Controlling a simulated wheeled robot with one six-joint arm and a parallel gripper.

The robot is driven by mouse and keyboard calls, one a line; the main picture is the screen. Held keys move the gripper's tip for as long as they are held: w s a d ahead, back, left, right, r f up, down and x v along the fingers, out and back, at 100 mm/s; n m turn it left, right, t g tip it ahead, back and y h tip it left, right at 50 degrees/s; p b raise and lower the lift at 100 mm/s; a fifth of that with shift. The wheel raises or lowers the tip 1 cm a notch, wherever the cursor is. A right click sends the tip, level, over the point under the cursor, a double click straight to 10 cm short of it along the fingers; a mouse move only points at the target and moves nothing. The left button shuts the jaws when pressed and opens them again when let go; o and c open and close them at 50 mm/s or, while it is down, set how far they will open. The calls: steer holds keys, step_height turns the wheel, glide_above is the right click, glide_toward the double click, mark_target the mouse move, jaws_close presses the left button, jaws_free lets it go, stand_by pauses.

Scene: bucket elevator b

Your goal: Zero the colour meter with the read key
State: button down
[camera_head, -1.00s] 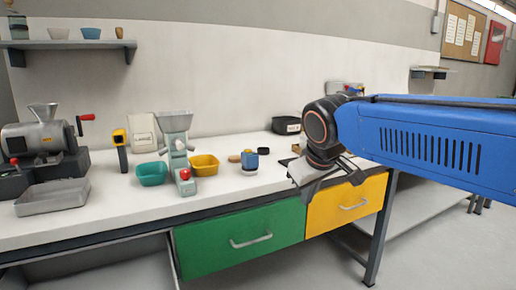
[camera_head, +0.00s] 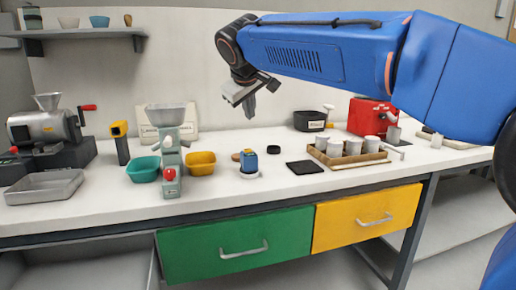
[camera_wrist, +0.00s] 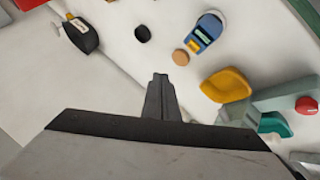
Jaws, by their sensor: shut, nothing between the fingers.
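The colour meter looks to be the small blue device (camera_head: 249,162) standing on a white round base on the bench. In the wrist view the blue device (camera_wrist: 204,32) shows from above, with a small green display. I cannot make out its read key for certain. A tan disc (camera_wrist: 181,57) and a black disc (camera_wrist: 142,34) lie beside it. My gripper (camera_head: 248,113) is shut and empty, pointing down in the air above and behind the meter. Its closed fingers (camera_wrist: 160,80) also show in the wrist view, apart from everything.
A teal bowl (camera_head: 144,169), a yellow bowl (camera_head: 201,163) and a grey-green machine (camera_head: 169,145) stand left of the meter. A black mat (camera_head: 304,167) and a wooden tray (camera_head: 345,162) with several white cups lie right. A black pan (camera_head: 309,121) stands behind.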

steer(key=shift+w+a+r, duration=0.25)
steer(key=shift+w+a, duration=0.2)
steer(key=shift+f, duration=0.1)
glide_above(248, 153)
steer(key=shift+f, duration=4.35)
steer(key=shift+f, duration=0.35)
steer(key=shift+f, duration=0.45)
steer(key=shift+r, duration=0.85)
